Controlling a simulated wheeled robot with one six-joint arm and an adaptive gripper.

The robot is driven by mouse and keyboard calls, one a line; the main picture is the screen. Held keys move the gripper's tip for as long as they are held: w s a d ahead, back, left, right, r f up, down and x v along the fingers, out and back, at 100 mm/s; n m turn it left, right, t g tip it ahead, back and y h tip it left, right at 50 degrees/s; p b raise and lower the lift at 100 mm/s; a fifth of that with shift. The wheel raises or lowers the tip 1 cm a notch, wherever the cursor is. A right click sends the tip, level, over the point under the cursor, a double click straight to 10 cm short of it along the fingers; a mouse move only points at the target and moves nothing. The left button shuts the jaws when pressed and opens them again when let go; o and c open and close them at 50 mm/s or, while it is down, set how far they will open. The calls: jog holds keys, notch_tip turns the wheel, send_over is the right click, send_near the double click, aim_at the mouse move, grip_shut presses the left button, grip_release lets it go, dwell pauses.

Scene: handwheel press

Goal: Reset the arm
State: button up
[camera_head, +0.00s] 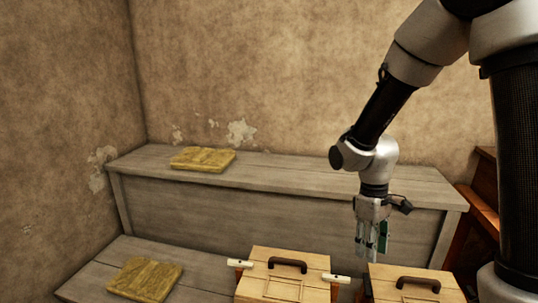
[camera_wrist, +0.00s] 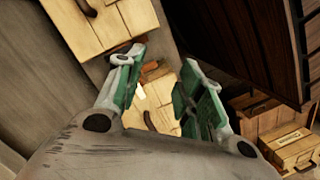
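My gripper (camera_head: 368,248) hangs pointing down from my arm at the right of the head view, above and behind the gap between two light wooden boxes. In the wrist view its two green-padded fingers (camera_wrist: 163,72) are spread apart. Nothing is held between them. Beyond and below the fingers, part of a wooden box with a dark handle (camera_wrist: 155,98) shows. The gripper's lower tips are partly hard to make out in the head view.
The left box (camera_head: 262,262) and right box (camera_head: 390,276) have dark handles; white-tipped pieces flank the left box. Yellowish slabs lie on the grey back bench (camera_head: 290,175) and the lower front surface (camera_head: 105,265). Brown wooden furniture (camera_head: 487,205) stands at right. The back bench's middle is clear.

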jog(key=s+d+r+m+t, duration=0.3)
jog(key=s+d+r, duration=0.2)
jog(key=r, duration=0.5)
jog(key=s+d+r+m+t, duration=0.3)
jog(key=s+d+r+m, duration=0.1)
jog(key=s+r, duration=0.3)
notch_tip(320, 180, up, 3)
jog(key=shift+s+d+f+m+y, duration=0.15)
jog(key=shift+s+d+m+y, duration=0.2)
jog(key=shift+d, duration=0.2)
